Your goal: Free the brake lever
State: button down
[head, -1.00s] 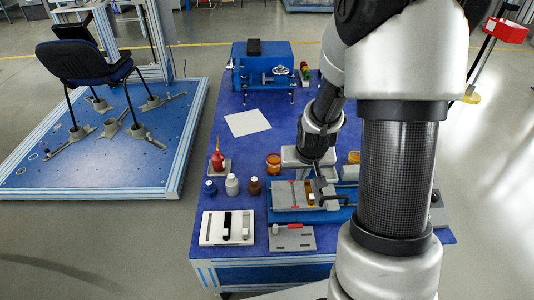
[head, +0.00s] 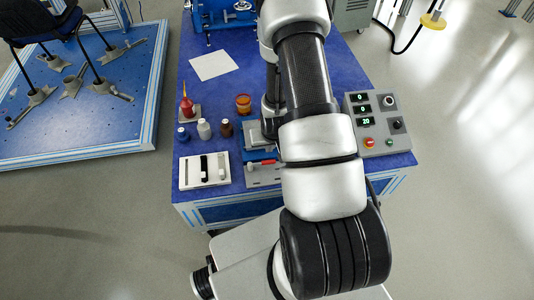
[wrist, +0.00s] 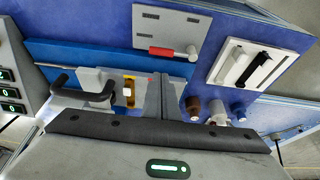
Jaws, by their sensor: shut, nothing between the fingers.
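One of these handles may be the brake lever, but I cannot tell for sure. My gripper (wrist: 166,80) is shut and empty, its grey fingers over the fixture, right of the slot. I cannot tell whether they touch it. In the head view my arm hides the gripper and most of the fixture (head: 256,137).
A grey plate with a red-handled part (wrist: 176,50) and a white plate (head: 204,171) with black and white bars lie nearby. Small bottles (head: 204,129), a red oil bottle (head: 187,108) and an orange jar (head: 243,103) stand left. A control box (head: 378,122) stands right.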

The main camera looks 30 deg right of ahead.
aim_at(263, 163)
jog(key=b+x, duration=0.2)
jog(key=x, duration=0.8)
jog(key=shift+w, duration=0.1)
